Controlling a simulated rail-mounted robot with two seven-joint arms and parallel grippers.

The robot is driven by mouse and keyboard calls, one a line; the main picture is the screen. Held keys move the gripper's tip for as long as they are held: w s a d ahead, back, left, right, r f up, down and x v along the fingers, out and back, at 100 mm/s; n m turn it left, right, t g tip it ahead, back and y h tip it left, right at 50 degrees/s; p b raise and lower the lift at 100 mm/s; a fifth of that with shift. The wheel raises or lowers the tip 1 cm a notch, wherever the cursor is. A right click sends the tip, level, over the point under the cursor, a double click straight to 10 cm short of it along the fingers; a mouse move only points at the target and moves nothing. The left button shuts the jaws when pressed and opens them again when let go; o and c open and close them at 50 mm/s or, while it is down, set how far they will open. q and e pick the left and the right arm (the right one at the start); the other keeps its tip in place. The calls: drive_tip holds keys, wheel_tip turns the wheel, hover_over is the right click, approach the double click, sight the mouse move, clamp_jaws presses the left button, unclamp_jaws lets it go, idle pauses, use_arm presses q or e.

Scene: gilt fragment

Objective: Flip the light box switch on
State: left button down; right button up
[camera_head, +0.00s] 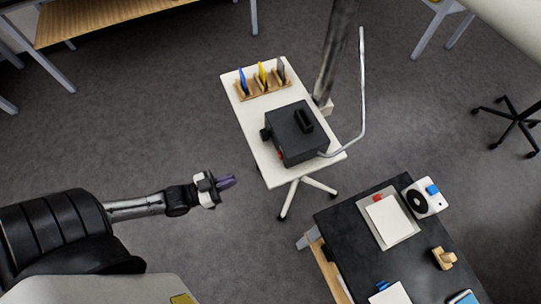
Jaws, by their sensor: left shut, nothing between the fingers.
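A black box (297,138), which looks like the light box, sits on a small white wheeled table (250,120). A small red part (281,154), which looks like its switch, is on its near left side; whether it is on or off is too small to tell. A dark knob (265,134) sticks out on its left side, and a grey bent tube rises from its right. My left gripper (228,182) is shut and empty, over the floor to the lower left of the box, apart from it. My right gripper is not in view.
A wooden rack (262,88) with blue, yellow and grey items stands at the table's far end. A black table (350,236) at lower right bears a grey tray (398,237) with a white sheet and a white device (425,197). Floor is clear around my left gripper.

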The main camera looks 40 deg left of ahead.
sight(265, 166)
use_arm(q)
drive_tip(key=shift+a+r+t, duration=0.1)
drive_tip(key=shift+r+t, duration=0.7)
drive_tip(key=shift+r, duration=0.3)
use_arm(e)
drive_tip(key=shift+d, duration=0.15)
use_arm(q)
drive_tip(key=x, duration=1.2)
drive_tip(key=shift+x, duration=0.95)
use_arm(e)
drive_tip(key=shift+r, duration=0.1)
